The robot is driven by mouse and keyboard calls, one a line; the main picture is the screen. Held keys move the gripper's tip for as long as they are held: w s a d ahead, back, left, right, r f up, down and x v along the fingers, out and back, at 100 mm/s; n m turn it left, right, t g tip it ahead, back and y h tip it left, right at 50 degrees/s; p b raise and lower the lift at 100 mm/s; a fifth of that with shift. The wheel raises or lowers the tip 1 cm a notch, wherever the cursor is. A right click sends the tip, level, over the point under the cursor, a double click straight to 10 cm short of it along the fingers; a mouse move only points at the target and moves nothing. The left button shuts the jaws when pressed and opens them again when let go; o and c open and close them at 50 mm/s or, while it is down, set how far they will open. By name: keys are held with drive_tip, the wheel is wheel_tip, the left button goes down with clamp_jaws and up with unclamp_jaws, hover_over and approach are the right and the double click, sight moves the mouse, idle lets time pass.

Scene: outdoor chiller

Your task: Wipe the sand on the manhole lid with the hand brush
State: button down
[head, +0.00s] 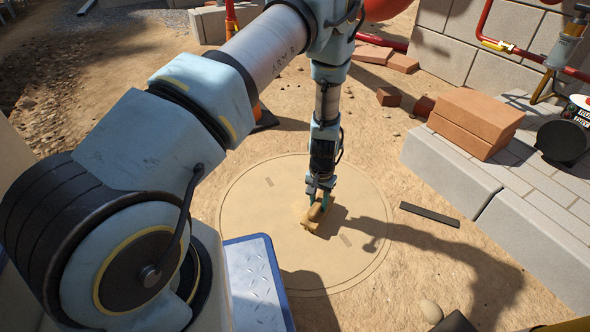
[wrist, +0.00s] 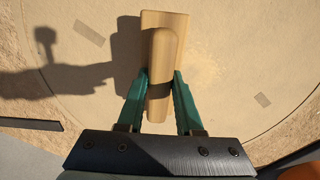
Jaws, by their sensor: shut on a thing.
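The manhole lid (head: 255,230) is a round, sand-coloured disc set in the ground in front of me. It also fills most of the wrist view (wrist: 248,40). The hand brush (head: 311,214) is pale wood with a rounded handle on a flat block. In the wrist view, my gripper (wrist: 160,82) is shut on the handle of the brush (wrist: 164,50), one teal finger on each side. A faint patch of lighter sand (wrist: 205,70) lies right of the brush.
A blue-edged metal plate (head: 258,280) lies at the lid's near left. A dark flat bar (head: 430,214) lies on the ground to the right. Bricks (head: 475,122) and a black round pan-like thing (head: 563,141) sit on the block wall (head: 450,172) at right.

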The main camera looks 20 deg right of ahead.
drive_tip(key=shift+w+r+p, duration=0.15)
drive_tip(key=shift+r+p, duration=2.5)
drive_tip(key=shift+r, duration=1.3)
